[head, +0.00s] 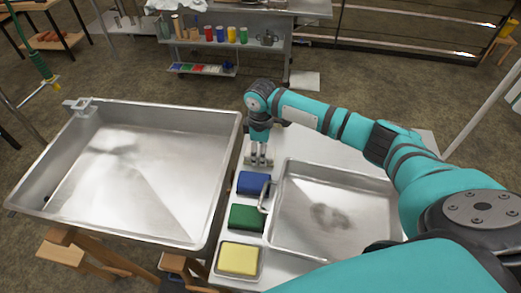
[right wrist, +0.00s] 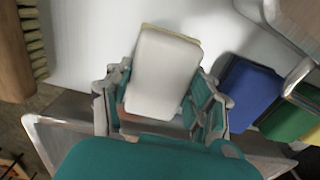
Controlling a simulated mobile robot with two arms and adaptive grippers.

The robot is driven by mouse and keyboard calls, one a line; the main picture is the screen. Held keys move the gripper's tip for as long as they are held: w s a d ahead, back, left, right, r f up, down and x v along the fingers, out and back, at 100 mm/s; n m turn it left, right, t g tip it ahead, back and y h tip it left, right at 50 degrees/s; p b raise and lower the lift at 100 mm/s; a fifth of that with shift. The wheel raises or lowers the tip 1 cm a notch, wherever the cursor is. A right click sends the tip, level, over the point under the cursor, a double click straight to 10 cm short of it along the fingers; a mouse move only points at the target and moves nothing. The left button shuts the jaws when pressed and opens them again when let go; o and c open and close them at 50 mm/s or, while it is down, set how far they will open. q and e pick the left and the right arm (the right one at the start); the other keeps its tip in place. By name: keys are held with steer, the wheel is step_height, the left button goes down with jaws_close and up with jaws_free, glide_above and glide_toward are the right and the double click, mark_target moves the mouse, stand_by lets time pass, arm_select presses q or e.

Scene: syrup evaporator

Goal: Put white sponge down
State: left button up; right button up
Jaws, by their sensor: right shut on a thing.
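My right gripper (head: 259,160) points down at the back of the narrow strip between the two metal pans. In the right wrist view its fingers (right wrist: 160,98) are shut on the white sponge (right wrist: 163,70), one on each long side. The sponge has a thin yellowish edge at its far end. It lies over a pale surface (right wrist: 85,45); I cannot tell whether it touches it. In the head view I cannot make the sponge out at the fingertips. My left gripper is not in view.
Blue (head: 253,183), green (head: 247,217) and yellow (head: 238,259) sponges lie in a row toward me. A large pan (head: 150,180) is left, a smaller tray (head: 335,210) right. A wooden brush (right wrist: 14,50) lies left in the wrist view.

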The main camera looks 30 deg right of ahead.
steer(key=shift+f, duration=0.15)
steer(key=o, duration=1)
step_height(320, 180, up, 12)
steer(key=shift+r+b, duration=0.2)
steer(key=shift+b, duration=0.1)
steer(key=shift+r, duration=0.1)
